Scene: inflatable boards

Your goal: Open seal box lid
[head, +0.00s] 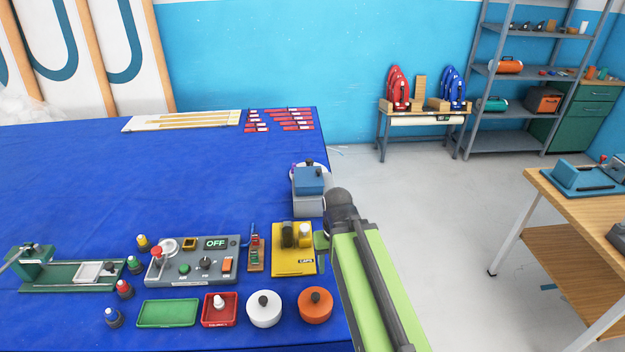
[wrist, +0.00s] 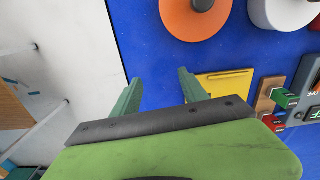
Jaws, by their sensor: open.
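A grey box (head: 308,208) with a blue lid (head: 309,181) stands near the right edge of the blue table; it may be the seal box. The lid sits on the box, with a small dark knob at its top. The box is not visible in the wrist view. My gripper (wrist: 158,92) is open, with two green fingers apart and nothing between them. In the head view, my green arm reaches up from the bottom, and its wrist is just right of the box. The fingers are partly hidden there, low beside the yellow tray (head: 293,264).
A white round pot (head: 264,310) and an orange round pot (head: 315,306) stand near the front edge. A grey control panel (head: 195,262) reading OFF, a green tray (head: 168,313) and a red tray (head: 220,322) are left. The table's middle is clear.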

